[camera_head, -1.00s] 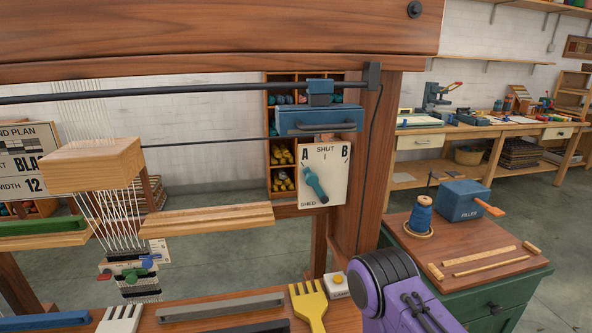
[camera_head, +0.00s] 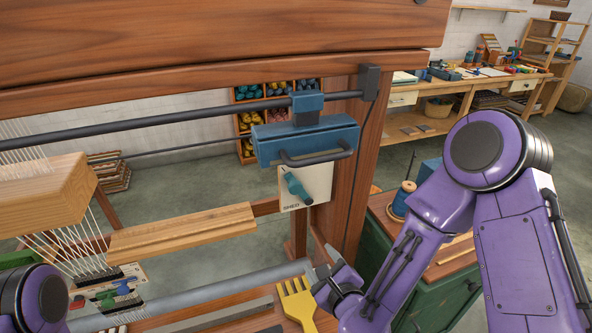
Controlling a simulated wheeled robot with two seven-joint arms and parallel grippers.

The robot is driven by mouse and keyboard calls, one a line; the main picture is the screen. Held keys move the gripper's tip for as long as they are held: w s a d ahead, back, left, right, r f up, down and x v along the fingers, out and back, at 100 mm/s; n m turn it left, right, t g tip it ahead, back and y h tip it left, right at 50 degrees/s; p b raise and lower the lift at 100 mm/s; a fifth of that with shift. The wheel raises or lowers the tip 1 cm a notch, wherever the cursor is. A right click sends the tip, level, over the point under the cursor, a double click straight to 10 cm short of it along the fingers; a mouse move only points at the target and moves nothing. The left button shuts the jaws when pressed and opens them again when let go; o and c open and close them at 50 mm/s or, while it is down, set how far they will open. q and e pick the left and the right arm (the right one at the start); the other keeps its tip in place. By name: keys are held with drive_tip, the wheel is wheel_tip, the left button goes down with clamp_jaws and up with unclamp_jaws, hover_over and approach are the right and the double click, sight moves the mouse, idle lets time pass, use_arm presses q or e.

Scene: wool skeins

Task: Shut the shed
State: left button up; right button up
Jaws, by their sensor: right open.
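The white shed plate (camera_head: 320,184) is on the loom's right post, its upper part hidden behind the blue carriage (camera_head: 318,137). Its teal lever (camera_head: 297,188) leans up to the left, as it did earlier when it pointed at A, left of SHUT. The A and SHUT marks are hidden now. My right gripper (camera_head: 319,265) is open below the plate, apart from the lever. My left arm (camera_head: 36,298) shows at the bottom left; its gripper is out of view.
A black handle juts from the carriage in front of the plate. A grey rod (camera_head: 210,290) runs from the lower left to near my right gripper; whether they touch is unclear. A yellow comb (camera_head: 297,303) lies below. A green cabinet (camera_head: 377,248) stands right, partly behind my arm.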

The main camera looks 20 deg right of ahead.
sight(296, 190)
drive_tip(key=w+a+r+m+t+p, duration=0.1)
drive_tip(key=w+r+m+t, duration=0.1)
drive_tip(key=r+m, duration=0.3)
drive_tip(key=w+a+r+m+t, duration=0.1)
drive_tip(key=r+m+t, duration=0.1)
drive_tip(key=r, duration=0.6)
drive_tip(key=shift+y, duration=0.3)
drive_tip(key=w+p, duration=0.4)
drive_tip(key=w, duration=0.5)
drive_tip(key=shift+w+f, duration=0.1)
drive_tip(key=shift+w, duration=0.1)
use_arm(q)
wheel_tip(296, 190, up, 6)
use_arm(e)
drive_tip(key=shift+w+f, duration=0.15)
drive_tip(key=shift+w, duration=0.35)
clamp_jaws()
use_arm(q)
drive_tip(key=shift+w, duration=0.15)
use_arm(e)
drive_tip(key=shift+a, duration=0.1)
